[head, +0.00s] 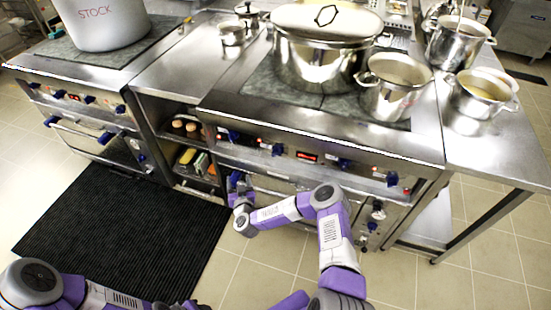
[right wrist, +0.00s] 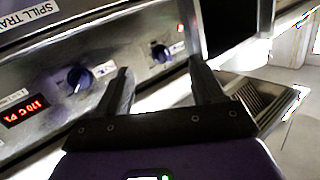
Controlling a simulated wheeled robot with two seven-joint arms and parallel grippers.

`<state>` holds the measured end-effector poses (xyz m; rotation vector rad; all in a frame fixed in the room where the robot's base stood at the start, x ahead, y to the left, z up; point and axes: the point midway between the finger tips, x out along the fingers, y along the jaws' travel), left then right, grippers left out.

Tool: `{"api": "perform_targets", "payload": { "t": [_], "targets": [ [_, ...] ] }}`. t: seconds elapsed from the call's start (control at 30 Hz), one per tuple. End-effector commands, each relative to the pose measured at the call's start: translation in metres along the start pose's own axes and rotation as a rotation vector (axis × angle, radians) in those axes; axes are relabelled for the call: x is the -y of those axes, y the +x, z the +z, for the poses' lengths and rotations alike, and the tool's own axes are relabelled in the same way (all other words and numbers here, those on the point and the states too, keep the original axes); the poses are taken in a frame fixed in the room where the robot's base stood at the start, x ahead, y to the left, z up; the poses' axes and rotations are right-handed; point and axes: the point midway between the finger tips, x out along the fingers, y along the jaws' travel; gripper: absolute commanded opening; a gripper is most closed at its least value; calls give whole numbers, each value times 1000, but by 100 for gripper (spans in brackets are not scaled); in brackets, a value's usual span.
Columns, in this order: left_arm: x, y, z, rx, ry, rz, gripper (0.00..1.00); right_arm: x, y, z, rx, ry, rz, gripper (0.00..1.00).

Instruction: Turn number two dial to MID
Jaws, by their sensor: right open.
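The right cooker's front panel (head: 320,158) carries several blue dials. They include one at the left end (head: 232,135), one left of the red display (head: 277,149), one right of it (head: 343,163) and one near the right end (head: 392,179). My right gripper (head: 238,185) is low in front of this cooker's left end. In the right wrist view its two dark fingers (right wrist: 163,85) are apart and empty. Beyond them are a nearer blue dial (right wrist: 79,78) and a farther dial (right wrist: 161,53). Dial numbers and settings are too small to read. My left gripper is out of view.
A red display (right wrist: 23,110) is left of the nearer dial. Steel pots, including a large lidded one (head: 320,65), stand on the cooker top. The left cooker (head: 80,97) has its own dials. Open shelves (head: 195,155) separate the cookers. A black mat (head: 125,235) covers floor.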

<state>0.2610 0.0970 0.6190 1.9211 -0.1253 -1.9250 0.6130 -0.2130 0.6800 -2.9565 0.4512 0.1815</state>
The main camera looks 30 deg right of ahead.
Motion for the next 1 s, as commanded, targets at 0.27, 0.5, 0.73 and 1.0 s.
{"api": "perform_targets", "payload": {
  "t": [0.27, 0.5, 0.73, 1.0],
  "targets": [
    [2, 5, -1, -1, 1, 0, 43, -127, 22, -21, -159, -104, 476, 68],
    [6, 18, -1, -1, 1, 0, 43, -147, 48, -26, -166, -111, 500, 68],
    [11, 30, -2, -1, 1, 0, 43, -161, 77, -32, -165, -110, 496, 68],
    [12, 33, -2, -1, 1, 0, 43, -165, 87, -36, -163, -111, 492, 68]
  ]
}}
